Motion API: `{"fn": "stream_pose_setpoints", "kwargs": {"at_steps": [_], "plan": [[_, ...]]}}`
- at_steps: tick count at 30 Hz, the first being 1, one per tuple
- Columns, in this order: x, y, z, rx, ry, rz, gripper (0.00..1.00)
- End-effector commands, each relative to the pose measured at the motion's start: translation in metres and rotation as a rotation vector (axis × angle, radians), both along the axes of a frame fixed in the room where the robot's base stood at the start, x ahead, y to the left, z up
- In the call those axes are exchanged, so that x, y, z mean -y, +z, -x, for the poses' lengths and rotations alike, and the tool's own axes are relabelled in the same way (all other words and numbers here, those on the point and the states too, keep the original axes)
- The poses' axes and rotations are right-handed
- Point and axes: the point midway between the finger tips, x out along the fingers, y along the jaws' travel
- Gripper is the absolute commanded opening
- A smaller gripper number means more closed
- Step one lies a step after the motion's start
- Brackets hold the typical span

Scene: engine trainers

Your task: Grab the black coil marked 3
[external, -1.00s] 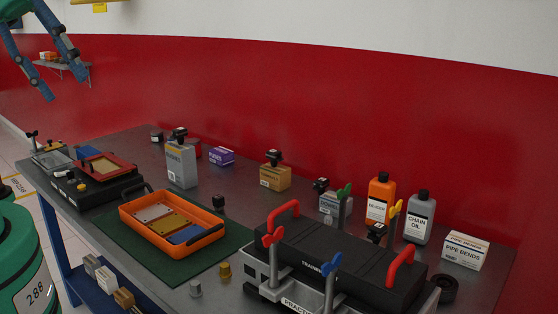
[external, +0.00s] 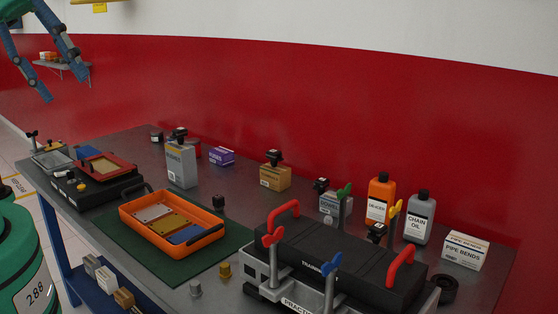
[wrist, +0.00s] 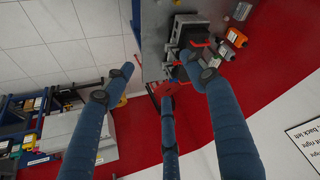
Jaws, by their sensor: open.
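Several small black parts that look like coils stand on the bench. My gripper (external: 64,88) is open and empty, high at the upper left, well away from the bench. Its blue fingers (wrist: 155,75) spread across the wrist view, with the bench beyond them.
An orange tray (external: 127,219) lies on a green mat (external: 120,242). The engine trainer has red handles (external: 402,265) and upright blue and red levers. Orange and grey bottles (external: 419,220) and a pipe bends box (external: 465,251) stand at the right. The red wall (external: 300,110) backs the bench.

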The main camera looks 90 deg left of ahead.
Motion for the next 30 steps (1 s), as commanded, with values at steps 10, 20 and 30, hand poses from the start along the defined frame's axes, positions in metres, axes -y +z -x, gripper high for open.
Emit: {"fn": "stream_pose_setpoints", "kwargs": {"at_steps": [10, 20, 30], "plan": [[-0.001, 0.003, -0.004, -0.002, 0.012, 0.005, 0.56], [-0.006, 0.025, -0.045, -0.034, 0.136, 0.062, 0.56], [-0.018, 0.052, -0.120, -0.083, 0.358, 0.153, 0.56]]}}
